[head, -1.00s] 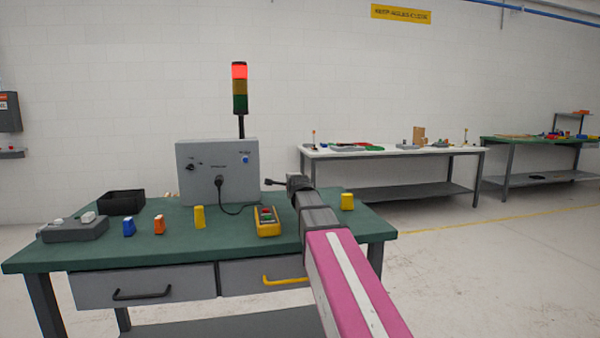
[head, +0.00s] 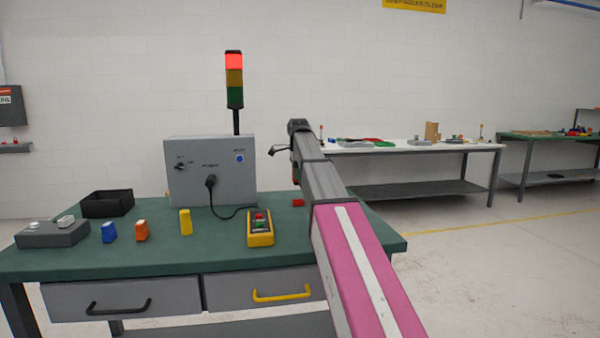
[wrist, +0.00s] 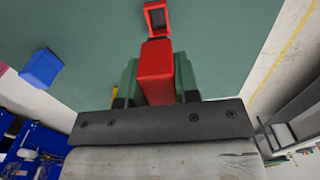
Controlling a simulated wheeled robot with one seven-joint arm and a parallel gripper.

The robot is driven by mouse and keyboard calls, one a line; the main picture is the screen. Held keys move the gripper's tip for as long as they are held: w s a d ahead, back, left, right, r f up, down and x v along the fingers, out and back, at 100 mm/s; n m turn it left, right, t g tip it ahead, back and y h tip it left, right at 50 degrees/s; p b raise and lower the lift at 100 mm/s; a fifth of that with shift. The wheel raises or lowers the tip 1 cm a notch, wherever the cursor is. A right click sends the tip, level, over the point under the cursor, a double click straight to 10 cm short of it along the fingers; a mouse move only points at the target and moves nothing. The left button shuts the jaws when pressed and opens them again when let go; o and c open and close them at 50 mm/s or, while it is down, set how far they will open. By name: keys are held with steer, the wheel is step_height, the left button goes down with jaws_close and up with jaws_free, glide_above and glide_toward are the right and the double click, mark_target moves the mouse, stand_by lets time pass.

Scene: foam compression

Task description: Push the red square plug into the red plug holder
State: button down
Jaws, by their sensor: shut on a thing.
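The red square plug (wrist: 155,72) is between the two fingers of my gripper (wrist: 157,82) in the wrist view, and the gripper is shut on it. The red plug holder (wrist: 156,20) lies beyond the plug on the green table, with its dark square opening showing. The plug appears apart from the holder, roughly in line with it. In the head view a small red thing (head: 298,203), likely the holder, sits on the table left of my arm. My arm hides most of the gripper and plug there.
The green table (head: 140,262) also bears blue (head: 109,232), orange (head: 142,230) and yellow (head: 186,222) pieces, a yellow button box (head: 260,228), a grey control box (head: 205,170) and a black bin (head: 107,204). A blue block (wrist: 41,68) shows left in the wrist view.

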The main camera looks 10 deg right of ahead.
mark_target(298, 184)
steer(key=shift+r, duration=0.2)
steer(key=shift+f, duration=3.1)
steer(key=shift+f, duration=1.05)
steer(key=c, duration=0.8)
jaws_free()
steer(key=shift+r, duration=0.2)
steer(key=shift+r, duration=2.85)
